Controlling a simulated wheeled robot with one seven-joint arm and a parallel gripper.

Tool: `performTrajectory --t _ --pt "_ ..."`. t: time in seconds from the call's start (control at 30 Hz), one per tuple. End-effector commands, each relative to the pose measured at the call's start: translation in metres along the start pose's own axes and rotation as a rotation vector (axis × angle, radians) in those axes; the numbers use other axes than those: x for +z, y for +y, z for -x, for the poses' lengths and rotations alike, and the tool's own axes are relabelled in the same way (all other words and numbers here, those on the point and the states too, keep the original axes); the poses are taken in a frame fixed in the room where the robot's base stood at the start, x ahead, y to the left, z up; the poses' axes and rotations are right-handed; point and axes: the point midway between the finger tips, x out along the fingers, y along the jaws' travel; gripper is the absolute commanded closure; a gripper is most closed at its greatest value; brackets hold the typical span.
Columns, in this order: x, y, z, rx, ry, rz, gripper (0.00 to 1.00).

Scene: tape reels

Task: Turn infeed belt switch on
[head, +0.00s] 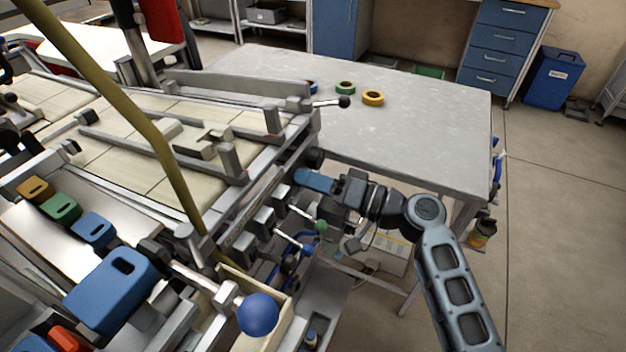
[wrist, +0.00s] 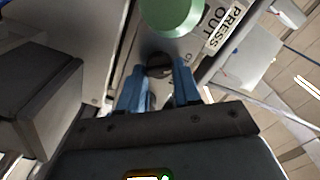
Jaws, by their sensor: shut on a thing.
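My gripper (head: 298,176) reaches from the right to the side panel of the machine, below the conveyor's edge. Its blue fingers also show in the wrist view (wrist: 160,76). They are shut on a small dark switch knob (wrist: 159,70) on the light panel. The knob lies between the fingertips and is partly covered by them. Lettering beside it is mostly hidden, so I cannot read its label or tell its exact setting. In the head view the fingers and arm hide the knob.
A large green knob (wrist: 165,14) sits just above the fingers in the wrist view, beside a "PRESS OUT" label (wrist: 228,30). Levers with a green ball (head: 320,226) and a blue ball (head: 258,314) stick out nearby. A grey table (head: 430,120) holds tape reels (head: 373,97).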

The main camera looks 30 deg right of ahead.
Motion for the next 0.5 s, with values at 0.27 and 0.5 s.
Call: performTrajectory --t 0.27,0.5 --pt "-0.0001 0.0003 0.0002 0.001 0.000 0.000 0.98" --pt "-0.0004 0.0003 0.0003 0.001 0.001 -0.032 0.98"
